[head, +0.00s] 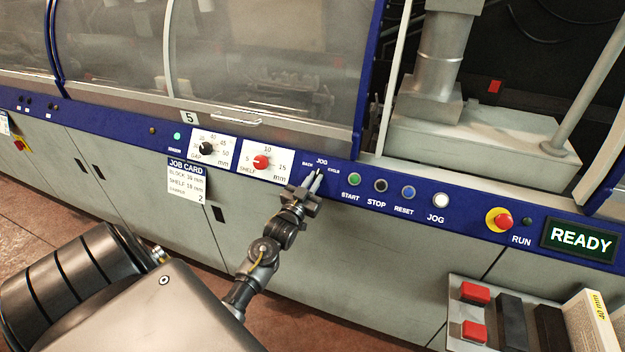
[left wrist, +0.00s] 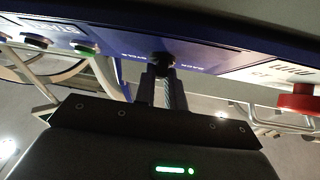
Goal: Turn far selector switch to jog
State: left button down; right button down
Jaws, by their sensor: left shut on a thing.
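The selector switch (head: 319,172) is on the blue panel strip, under the labels BACK, JOG and CYCLE. Its knob is mostly hidden by my gripper in the head view, and I cannot tell which label it points to. In the left wrist view it is a black round knob (left wrist: 162,57) at the fingertips. My left gripper (head: 312,182) reaches up to the panel and is shut on the knob; its two fingers (left wrist: 162,85) show on either side below it. My right gripper is not in view.
Left of the switch are a red SHELF dial (head: 261,162) and a black GAP dial (head: 206,149). To its right are START (head: 354,180), STOP (head: 380,186), RESET (head: 408,193) and JOG (head: 441,200) buttons, a red emergency button (head: 499,221) and a READY display (head: 580,239).

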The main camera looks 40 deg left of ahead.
pick_arm(q)
jog(key=shift+d+n+g+y, duration=0.15)
jog(key=shift+n+g+y, duration=0.15)
jog(key=shift+n+y, duration=1)
jog(key=c, duration=1.5)
grip_release()
jog(key=shift+o, duration=0.2)
jog(key=b+v, duration=0.3)
jog(key=v, duration=0.7)
jog(key=shift+s, duration=0.35)
jog(key=shift+d, duration=0.15)
